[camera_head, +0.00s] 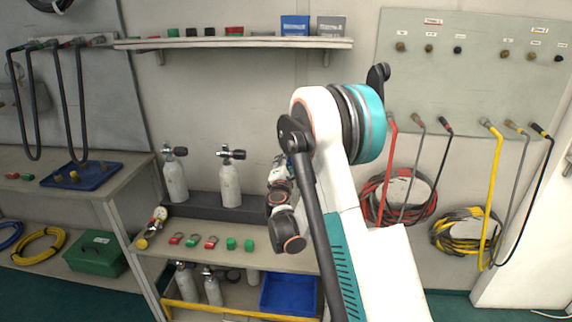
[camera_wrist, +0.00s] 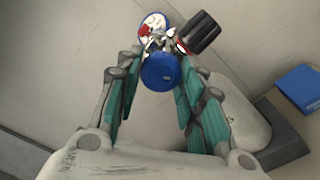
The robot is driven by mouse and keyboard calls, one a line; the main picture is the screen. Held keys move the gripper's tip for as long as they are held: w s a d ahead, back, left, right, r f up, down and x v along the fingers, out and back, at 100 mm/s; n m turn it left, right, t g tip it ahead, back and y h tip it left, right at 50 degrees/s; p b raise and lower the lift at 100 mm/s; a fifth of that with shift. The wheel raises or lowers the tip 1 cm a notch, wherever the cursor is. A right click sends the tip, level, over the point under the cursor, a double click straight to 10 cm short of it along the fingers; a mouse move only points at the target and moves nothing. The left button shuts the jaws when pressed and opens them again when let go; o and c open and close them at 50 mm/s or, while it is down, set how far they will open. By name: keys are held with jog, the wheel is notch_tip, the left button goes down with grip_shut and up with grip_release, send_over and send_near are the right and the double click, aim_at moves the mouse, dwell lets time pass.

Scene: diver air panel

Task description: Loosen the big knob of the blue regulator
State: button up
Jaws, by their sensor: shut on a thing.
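The blue regulator's big round knob (camera_wrist: 160,72) is at the top middle of the wrist view, between the tips of my gripper (camera_wrist: 158,66). My gripper is shut on it, with teal finger pads on both sides. Behind the knob are the regulator's metal body, a white-faced gauge (camera_wrist: 153,24) and a black ribbed valve knob (camera_wrist: 199,33). A white cylinder (camera_wrist: 232,110) shows beyond the right finger. In the head view my arm hides the regulator and its knob.
Two white cylinders (camera_head: 174,180) (camera_head: 230,184) with black valve knobs stand left of my arm at the back of the bench. Small red and green parts (camera_head: 211,242) lie in front. A regulator with a gauge (camera_head: 153,227) lies at the bench's left end. A shelf (camera_head: 230,43) hangs above.

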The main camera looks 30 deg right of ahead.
jog(key=n, duration=1.4)
jog(key=shift+s+d+f+n, duration=0.15)
jog(key=shift+d+n, duration=0.05)
jog(key=shift+n, duration=0.1)
jog(key=n, duration=0.3)
jog(key=shift+n, duration=0.3)
jog(key=n, duration=0.3)
jog(key=shift+d+n, duration=0.1)
jog(key=shift+n, duration=0.2)
jog(key=n, duration=0.7)
jog(key=shift+s, duration=0.1)
jog(key=shift+d, duration=0.1)
jog(key=o, duration=1)
jog(key=shift+o, duration=0.2)
